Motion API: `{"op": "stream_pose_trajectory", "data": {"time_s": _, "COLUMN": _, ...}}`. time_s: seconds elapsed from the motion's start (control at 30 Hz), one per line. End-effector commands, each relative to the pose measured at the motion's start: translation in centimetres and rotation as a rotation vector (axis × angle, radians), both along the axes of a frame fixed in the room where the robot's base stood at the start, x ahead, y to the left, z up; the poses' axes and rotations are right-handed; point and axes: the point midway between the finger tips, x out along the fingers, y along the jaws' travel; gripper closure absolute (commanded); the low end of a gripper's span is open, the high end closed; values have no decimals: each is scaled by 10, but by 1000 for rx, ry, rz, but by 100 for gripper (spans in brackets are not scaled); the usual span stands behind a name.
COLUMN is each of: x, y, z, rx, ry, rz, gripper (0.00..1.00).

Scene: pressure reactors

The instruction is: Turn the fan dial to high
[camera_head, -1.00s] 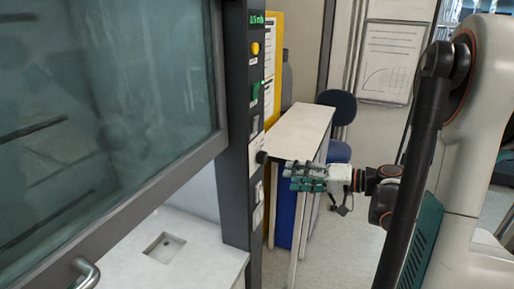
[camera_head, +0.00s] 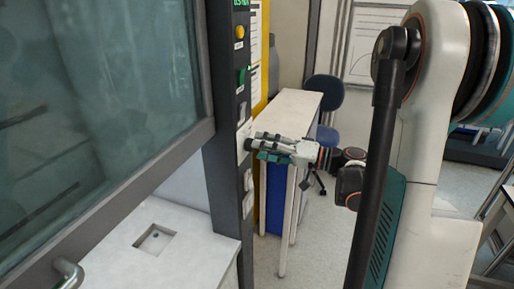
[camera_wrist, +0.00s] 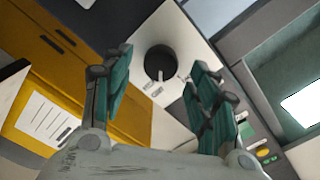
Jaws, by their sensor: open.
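The fan dial is a round black knob (camera_wrist: 159,62) on a pale plate of the fume hood's dark post (camera_head: 226,120). In the wrist view it sits between my two finger pads, with small white label marks below it. My gripper (camera_wrist: 160,68) is open, one teal-padded finger on each side of the dial's outline. In the head view my gripper (camera_head: 258,147) is at the post, at the dial's height, and its fingers largely hide the dial. I cannot tell whether the fingers touch it, or which setting it points to.
Above the dial, the post carries a yellow button (camera_head: 240,31) and a green switch (camera_head: 241,76). The glass sash (camera_head: 100,90) is on the left. A narrow white table (camera_head: 290,110) and a blue chair (camera_head: 326,92) stand behind my gripper.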

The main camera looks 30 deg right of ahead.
Motion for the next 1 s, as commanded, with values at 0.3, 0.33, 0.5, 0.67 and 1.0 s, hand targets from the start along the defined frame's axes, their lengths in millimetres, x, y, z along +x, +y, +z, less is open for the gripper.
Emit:
{"op": "stream_pose_trajectory", "data": {"time_s": 0.3, "x": 20, "y": 15, "z": 0, "rx": 0, "ry": 0, "rz": 0, "gripper": 46}}
{"op": "stream_pose_trajectory", "data": {"time_s": 0.33, "x": 20, "y": 16, "z": 0, "rx": 0, "ry": 0, "rz": 0, "gripper": 46}}
{"op": "stream_pose_trajectory", "data": {"time_s": 0.5, "x": 20, "y": 16, "z": 0, "rx": -1, "ry": 1, "rz": -1, "gripper": 46}}
{"op": "stream_pose_trajectory", "data": {"time_s": 0.67, "x": 20, "y": 16, "z": 0, "rx": 0, "ry": 0, "rz": 0, "gripper": 68}}
{"op": "stream_pose_trajectory", "data": {"time_s": 1.0, "x": 20, "y": 16, "z": 0, "rx": 4, "ry": 4, "rz": -1, "gripper": 90}}
